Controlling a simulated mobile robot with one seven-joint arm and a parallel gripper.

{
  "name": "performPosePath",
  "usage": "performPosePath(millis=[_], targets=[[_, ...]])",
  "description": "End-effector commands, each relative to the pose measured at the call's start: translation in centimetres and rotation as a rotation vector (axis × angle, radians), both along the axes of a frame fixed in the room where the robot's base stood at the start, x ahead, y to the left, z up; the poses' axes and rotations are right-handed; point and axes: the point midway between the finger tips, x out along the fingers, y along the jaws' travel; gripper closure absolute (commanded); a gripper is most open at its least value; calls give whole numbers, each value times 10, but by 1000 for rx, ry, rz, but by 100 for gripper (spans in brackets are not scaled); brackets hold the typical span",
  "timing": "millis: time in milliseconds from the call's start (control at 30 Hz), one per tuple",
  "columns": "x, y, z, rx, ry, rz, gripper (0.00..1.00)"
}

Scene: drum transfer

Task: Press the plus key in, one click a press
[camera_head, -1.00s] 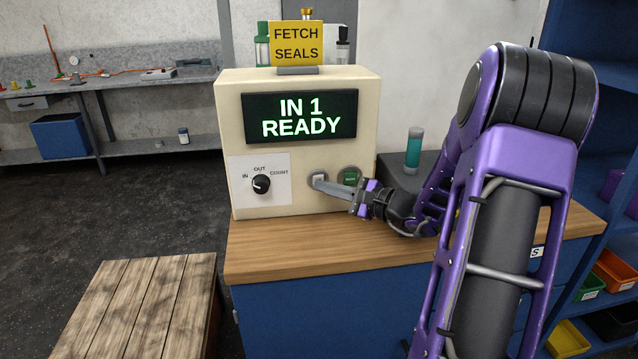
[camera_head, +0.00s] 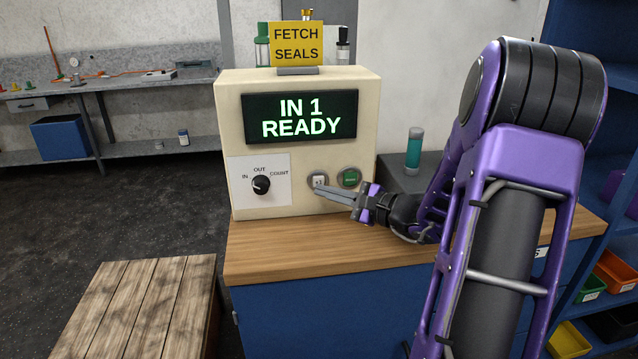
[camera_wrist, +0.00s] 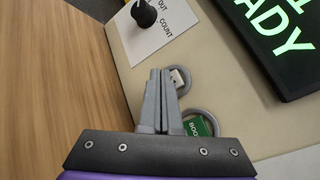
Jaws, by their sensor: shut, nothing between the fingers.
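The white plus key (camera_head: 319,180), set in a round grey ring, is on the front of the cream box (camera_head: 300,83). Its marking is too small to read surely. It also shows in the wrist view (camera_wrist: 178,77), partly behind a finger. My gripper (camera_head: 318,191) is shut and empty, its tips just below and in front of the white key, seemingly apart from it. In the wrist view my gripper (camera_wrist: 160,72) points at the panel beside the key. The display (camera_head: 300,117) reads "IN 1 READY".
A green key (camera_head: 350,178) sits right of the white key. A black knob (camera_head: 261,185) with IN, OUT and COUNT marks is at left. A yellow sign (camera_head: 296,44) reads "FETCH SEALS". A teal-filled cylinder (camera_head: 414,148) stands right of the box. The wooden counter (camera_head: 285,258) is clear in front.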

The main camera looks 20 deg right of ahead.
Motion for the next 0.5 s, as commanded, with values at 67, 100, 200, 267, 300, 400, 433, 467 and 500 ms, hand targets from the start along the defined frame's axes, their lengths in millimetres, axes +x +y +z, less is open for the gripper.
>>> performPosePath(millis=[67, 100, 200, 267, 300, 400, 433, 467, 500], targets=[[-8, 2, 0, -1, 0, -1, 100], [-13, 3, 0, 0, 1, -1, 100], [-22, 6, 0, -2, 1, -1, 100], [-28, 8, 0, -1, 0, -1, 100], [-32, 9, 0, 0, 0, -1, 100], [-41, 11, 0, 0, 0, -1, 100], [-43, 12, 0, -1, 0, -2, 100], [-45, 12, 0, -2, -1, -2, 100], [-47, 13, 0, -2, -1, -2, 100]])
